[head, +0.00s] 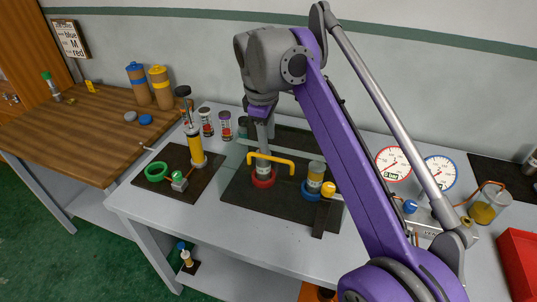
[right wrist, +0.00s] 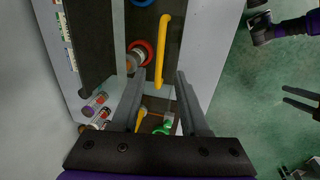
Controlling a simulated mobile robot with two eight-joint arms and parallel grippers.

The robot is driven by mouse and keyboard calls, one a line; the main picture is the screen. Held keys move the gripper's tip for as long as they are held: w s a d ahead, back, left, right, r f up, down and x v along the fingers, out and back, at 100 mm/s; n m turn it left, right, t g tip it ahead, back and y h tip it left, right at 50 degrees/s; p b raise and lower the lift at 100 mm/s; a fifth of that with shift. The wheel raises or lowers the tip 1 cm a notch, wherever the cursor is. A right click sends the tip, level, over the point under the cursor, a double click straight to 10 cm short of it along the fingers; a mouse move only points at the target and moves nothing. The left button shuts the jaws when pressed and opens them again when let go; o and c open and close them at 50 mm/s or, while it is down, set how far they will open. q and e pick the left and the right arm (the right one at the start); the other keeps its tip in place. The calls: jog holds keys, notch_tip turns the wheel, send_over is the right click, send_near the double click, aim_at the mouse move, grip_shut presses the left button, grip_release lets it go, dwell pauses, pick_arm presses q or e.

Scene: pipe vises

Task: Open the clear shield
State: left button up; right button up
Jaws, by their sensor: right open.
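The clear shield is hard to make out; a see-through panel seems to stand around the dark mat (head: 240,203). A yellow bent bar handle (head: 272,160) shows at its front. My right gripper (head: 264,148) points down close to the handle's left end. In the right wrist view the gripper (right wrist: 166,76) is open, and the near end of the yellow handle (right wrist: 163,45) shows between its fingertips. I cannot tell whether they touch. My left gripper is not in the head view; two grey prongs at the right edge of the right wrist view may be its fingers.
A red ring (head: 263,179) and a blue ring (head: 310,190) hold cylinders on the mat. A yellow cylinder stand (head: 195,148) and a green ring (head: 157,171) are to the left. Two gauges (head: 393,163) and a red bin (head: 519,258) are to the right.

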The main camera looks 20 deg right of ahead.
aim_at(269, 157)
jog(key=f, duration=0.3)
jog(key=w+f+b, duration=0.1)
jog(key=f, duration=0.1)
jog(key=shift+d+f, duration=0.25)
jog(key=shift+d, duration=0.1)
grip_shut()
dwell(1.1)
